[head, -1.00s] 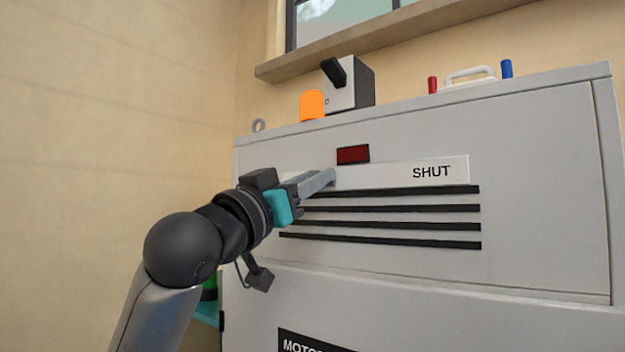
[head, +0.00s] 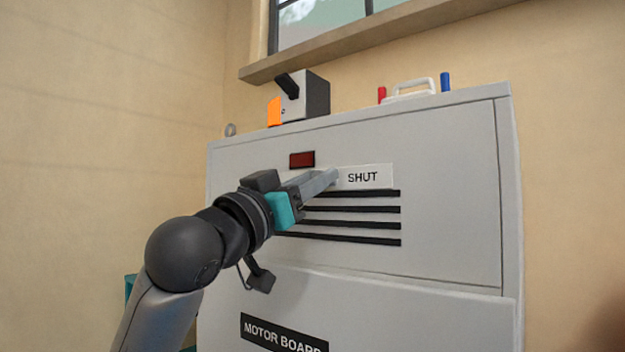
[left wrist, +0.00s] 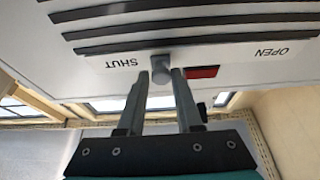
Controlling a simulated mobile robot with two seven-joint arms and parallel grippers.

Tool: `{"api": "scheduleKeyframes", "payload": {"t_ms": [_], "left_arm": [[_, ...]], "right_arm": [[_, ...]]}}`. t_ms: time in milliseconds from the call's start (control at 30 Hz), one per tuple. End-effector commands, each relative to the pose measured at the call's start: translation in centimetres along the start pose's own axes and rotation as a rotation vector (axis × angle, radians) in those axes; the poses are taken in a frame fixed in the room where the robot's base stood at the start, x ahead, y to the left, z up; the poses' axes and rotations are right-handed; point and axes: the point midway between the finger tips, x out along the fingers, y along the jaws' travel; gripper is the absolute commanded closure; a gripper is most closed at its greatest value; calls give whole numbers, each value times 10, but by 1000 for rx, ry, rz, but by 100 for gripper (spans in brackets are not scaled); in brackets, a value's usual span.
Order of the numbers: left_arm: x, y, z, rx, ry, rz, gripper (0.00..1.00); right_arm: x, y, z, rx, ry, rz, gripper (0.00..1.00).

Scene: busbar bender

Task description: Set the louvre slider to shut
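The louvre slider's grey knob (left wrist: 160,68) shows in the left wrist view, in front of the white label strip. The strip shows in the head view (head: 383,180) and reads SHUT at its right; the wrist view is inverted, with SHUT (left wrist: 123,62) left of the knob and OPEN (left wrist: 270,52) far right. The knob is close to the SHUT lettering. My left gripper (head: 333,178) is at the strip, and its two fingers (left wrist: 161,80) sit closely on either side of the knob, filling the gap. In the head view the gripper hides the knob. My right gripper is not in view.
Dark louvre slots (head: 350,225) lie below the strip, and a red display (head: 302,160) sits above it. On the cabinet top (head: 355,117) stand a grey box with a black lever (head: 305,98), an orange piece (head: 274,112) and a white handle (head: 410,92).

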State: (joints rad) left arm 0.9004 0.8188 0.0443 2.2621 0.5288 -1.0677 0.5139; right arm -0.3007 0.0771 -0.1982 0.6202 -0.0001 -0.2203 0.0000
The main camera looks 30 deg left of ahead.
Motion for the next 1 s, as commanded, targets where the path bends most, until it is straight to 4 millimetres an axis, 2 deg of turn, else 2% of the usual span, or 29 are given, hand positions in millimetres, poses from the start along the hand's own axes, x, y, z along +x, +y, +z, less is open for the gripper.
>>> {"api": "scheduleKeyframes", "payload": {"t_ms": [33,233,567,667,1000], "left_arm": [[0,3,2,-2,-3,8,63],[0,1,1,-1,-2,3,42],[-5,-1,1,0,0,-2,42],[-18,0,2,2,0,-1,42],[-84,0,4,4,0,-1,42]], "right_arm": [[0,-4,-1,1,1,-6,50],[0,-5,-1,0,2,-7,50],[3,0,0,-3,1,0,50],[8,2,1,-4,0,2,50],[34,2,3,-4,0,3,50]]}}
